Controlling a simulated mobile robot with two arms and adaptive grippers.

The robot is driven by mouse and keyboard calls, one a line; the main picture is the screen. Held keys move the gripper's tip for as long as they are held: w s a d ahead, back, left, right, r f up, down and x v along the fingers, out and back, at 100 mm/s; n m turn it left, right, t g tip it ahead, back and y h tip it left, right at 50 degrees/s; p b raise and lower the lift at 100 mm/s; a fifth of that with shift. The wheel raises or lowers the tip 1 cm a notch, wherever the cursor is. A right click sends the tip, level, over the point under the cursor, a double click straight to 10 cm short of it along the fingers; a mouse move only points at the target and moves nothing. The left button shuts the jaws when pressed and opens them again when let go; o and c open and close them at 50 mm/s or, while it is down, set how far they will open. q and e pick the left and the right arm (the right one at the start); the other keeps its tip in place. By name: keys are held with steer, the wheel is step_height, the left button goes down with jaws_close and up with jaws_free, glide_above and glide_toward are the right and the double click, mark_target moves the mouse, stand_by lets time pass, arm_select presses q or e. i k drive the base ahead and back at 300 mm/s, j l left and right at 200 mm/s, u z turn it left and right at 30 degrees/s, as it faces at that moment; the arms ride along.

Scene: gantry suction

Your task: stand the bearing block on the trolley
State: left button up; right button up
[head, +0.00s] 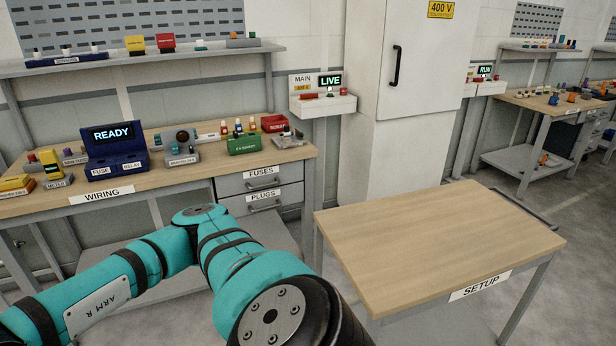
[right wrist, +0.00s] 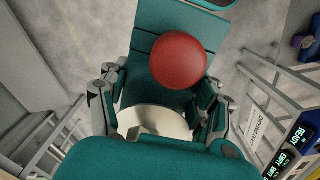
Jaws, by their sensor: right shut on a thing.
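The trolley is the small wood-topped table marked SETUP (head: 440,240) at the right of the head view, with a dark handle bar on its far right side. Its top is bare. In the right wrist view, my right gripper (right wrist: 158,118) is shut on a pale, rounded piece, which I take for the bearing block (right wrist: 165,118). Its lower part is hidden by the teal housing in front. A red round thing (right wrist: 178,60) shows beyond it; I cannot tell whether they touch. The head view shows my teal right arm, but its gripper is out of frame. My left gripper is not in view.
A wiring bench (head: 190,178) with a blue READY box (head: 115,145), a green bin (head: 250,144) and several small parts stands at the back left. A tall white cabinet (head: 415,60) stands behind the trolley. Another bench (head: 560,112) is at the far right. Floor shows around the trolley.

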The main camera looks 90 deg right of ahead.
mark_target(439, 227)
steer(key=z, duration=1.65)
steer(key=i+l+z, duration=0.15)
steer(key=l, duration=0.25)
steer(key=l+z, duration=0.15)
steer(key=l, duration=0.25)
steer(key=i+l+z, duration=0.1)
steer(key=l, duration=0.3)
steer(key=i+l+z, duration=0.15)
steer(key=l, duration=0.2)
steer(key=i+l, duration=0.15)
steer(key=l, duration=0.25)
